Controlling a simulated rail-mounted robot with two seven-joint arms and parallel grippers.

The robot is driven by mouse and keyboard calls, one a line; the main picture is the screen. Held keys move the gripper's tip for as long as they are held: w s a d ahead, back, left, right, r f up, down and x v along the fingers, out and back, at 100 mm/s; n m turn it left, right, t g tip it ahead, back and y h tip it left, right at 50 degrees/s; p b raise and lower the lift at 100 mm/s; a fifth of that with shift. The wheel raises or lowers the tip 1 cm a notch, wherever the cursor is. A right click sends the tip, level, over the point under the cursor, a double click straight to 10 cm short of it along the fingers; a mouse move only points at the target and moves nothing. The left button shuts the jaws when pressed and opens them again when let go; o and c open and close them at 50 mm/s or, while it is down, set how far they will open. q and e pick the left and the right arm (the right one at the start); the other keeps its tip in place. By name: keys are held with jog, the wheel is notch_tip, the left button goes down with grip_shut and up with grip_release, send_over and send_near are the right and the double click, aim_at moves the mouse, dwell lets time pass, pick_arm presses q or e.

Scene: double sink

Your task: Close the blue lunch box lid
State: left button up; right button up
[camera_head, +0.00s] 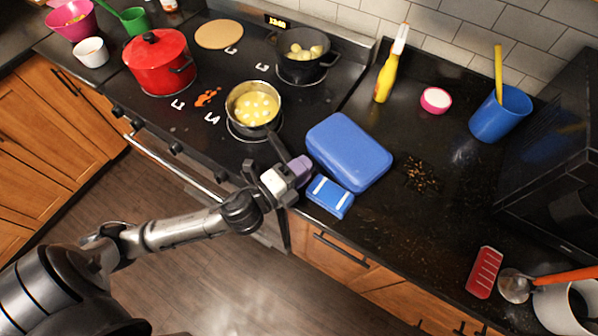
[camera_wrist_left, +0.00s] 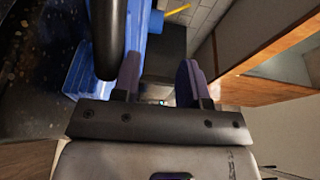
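The blue lunch box (camera_head: 348,150) lies on the dark counter right of the stove, its smooth blue top facing up. The top looks down over the box; I cannot tell whether it is fully latched. My left gripper (camera_head: 300,170), with purple finger pads, is at the box's near left side. In the left wrist view the two fingers of my left gripper (camera_wrist_left: 160,78) stand apart with nothing visible between them. Blue surfaces (camera_wrist_left: 82,68) show at the left there. Contact with the box is unclear. My right gripper is out of view.
A small blue object with white stripes (camera_head: 330,196) is close to the box's near edge. A saucepan (camera_head: 253,105) on the stove has its dark handle (camera_head: 277,147) near my gripper. A yellow bottle (camera_head: 387,75) and blue cup (camera_head: 500,115) stand behind.

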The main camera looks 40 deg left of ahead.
pick_arm(q)
jog(key=shift+s+f, duration=0.2)
jog(key=shift+s, duration=0.15)
jog(key=shift+a, duration=0.1)
jog(key=shift+r, duration=0.1)
dwell(0.6)
